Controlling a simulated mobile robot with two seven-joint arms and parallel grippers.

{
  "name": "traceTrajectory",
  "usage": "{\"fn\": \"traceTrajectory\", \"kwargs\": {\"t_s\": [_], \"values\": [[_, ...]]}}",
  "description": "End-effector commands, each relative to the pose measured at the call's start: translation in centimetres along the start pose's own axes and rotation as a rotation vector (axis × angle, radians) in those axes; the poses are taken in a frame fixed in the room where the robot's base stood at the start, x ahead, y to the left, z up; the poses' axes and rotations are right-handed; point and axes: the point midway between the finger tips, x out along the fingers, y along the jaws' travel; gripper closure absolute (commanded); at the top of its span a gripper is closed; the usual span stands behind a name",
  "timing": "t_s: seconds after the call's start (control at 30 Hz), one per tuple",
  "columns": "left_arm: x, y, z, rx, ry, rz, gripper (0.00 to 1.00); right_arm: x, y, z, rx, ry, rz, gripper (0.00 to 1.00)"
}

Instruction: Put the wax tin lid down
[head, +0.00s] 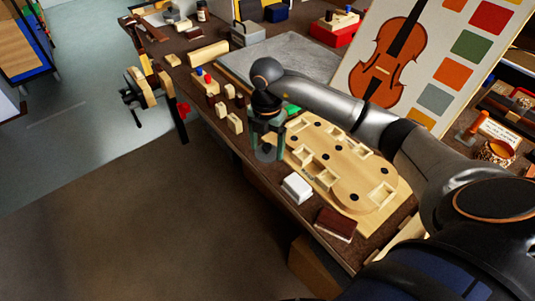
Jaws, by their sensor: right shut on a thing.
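My right gripper (267,145) is over the front part of the bench, at the left end of the pale wooden violin-shaped form board. It points down and is shut on a small greyish thing (268,154), which looks like the wax tin lid. The fingers hide much of it, and I cannot tell whether it touches the bench. A green thing (293,111) shows partly behind the gripper; I cannot tell whether it is the wax tin. My left gripper is not in view.
The form board (350,192) lies to the right. A white block (297,187) and a dark brown block (336,224) lie near the front edge. Several small wooden blocks (235,123) stand to the left. A violin chart (430,60) stands behind.

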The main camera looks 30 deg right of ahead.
Motion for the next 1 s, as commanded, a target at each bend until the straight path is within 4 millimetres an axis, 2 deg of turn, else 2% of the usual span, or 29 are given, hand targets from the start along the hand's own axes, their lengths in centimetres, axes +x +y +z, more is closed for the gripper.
{"fn": "traceTrajectory", "kwargs": {"t_s": [0.27, 0.47, 0.83, 0.87, 1.0], "values": [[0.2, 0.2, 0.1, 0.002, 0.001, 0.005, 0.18, 1.7, 0.5, 1.1, 0.0, 0.001, -0.002, 0.73], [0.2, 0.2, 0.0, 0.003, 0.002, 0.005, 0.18, 4.4, 0.4, 1.0, -0.001, 0.001, -0.001, 0.73], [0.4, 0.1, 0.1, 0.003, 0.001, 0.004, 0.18, 4.9, 0.4, 1.1, -0.001, -0.001, 0.0, 0.73], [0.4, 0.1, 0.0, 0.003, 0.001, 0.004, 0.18, 4.8, 0.4, 1.1, -0.001, -0.001, 0.0, 0.17], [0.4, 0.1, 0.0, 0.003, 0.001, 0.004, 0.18, 4.7, 0.4, 1.1, -0.001, 0.0, 0.0, 0.01]]}}
